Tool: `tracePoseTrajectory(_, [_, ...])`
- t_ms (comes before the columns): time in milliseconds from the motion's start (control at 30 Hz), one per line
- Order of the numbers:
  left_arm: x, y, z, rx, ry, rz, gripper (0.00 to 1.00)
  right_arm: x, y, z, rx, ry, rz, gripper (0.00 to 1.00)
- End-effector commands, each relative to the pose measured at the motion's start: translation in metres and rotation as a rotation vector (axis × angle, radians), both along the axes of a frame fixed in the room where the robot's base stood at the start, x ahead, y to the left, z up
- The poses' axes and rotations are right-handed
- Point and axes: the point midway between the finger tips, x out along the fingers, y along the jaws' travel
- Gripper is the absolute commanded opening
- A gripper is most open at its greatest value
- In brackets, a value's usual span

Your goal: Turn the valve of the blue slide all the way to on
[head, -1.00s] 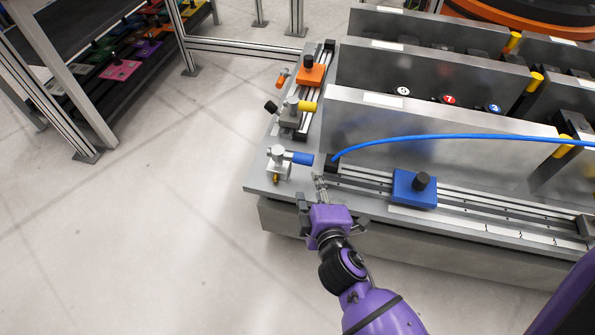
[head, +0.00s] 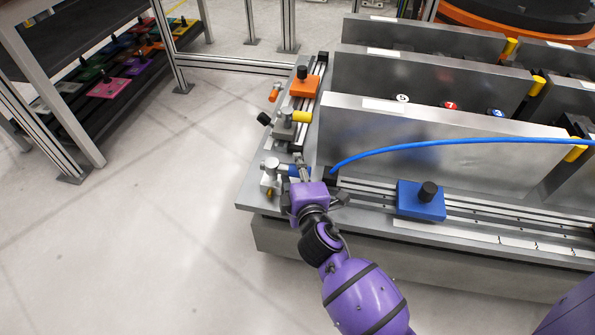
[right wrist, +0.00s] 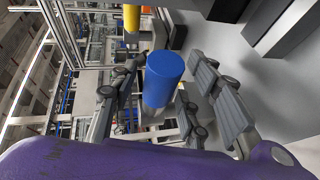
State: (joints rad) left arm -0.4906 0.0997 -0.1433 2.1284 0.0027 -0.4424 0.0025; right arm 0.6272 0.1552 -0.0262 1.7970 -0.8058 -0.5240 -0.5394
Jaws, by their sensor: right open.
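The blue slide block (head: 420,203) with a black knob sits on its rail at the front of the unit. Its valve (head: 269,176) stands at the unit's front left corner, with the blue handle (head: 295,171) pointing right. My right gripper (head: 303,167) is at this handle and partly covers it in the head view. In the right wrist view the blue handle (right wrist: 163,77) shows between the spread fingers of my right gripper (right wrist: 160,98). I cannot tell whether any finger touches it. My left gripper is not in view.
Behind are the orange slide (head: 305,84) and a valve with a yellow handle (head: 301,116). A rack with coloured pieces (head: 110,85) stands at the far left. Floor left of the unit is clear.

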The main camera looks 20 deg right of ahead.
Motion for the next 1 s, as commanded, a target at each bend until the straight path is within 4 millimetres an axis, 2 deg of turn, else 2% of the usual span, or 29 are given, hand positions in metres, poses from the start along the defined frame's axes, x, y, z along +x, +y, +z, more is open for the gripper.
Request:
tracePoseTrajectory(133, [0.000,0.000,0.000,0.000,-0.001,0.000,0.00,0.000,0.000,0.000,0.000,0.000,0.000,0.43])
tracePoseTrajectory(167, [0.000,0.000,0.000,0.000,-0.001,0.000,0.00,0.000,0.000,0.000,0.000,0.000,0.000,0.41])
tracePoseTrajectory(467, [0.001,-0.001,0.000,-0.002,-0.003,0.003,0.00,0.000,0.000,0.000,0.001,0.000,0.000,0.01])
tracePoseTrajectory(767, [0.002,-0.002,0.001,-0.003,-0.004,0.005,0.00,-0.001,0.000,0.000,0.003,0.000,0.003,0.00])
tracePoseTrajectory(1000, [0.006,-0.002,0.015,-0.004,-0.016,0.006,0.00,0.003,-0.004,0.003,0.001,0.000,0.062,0.00])
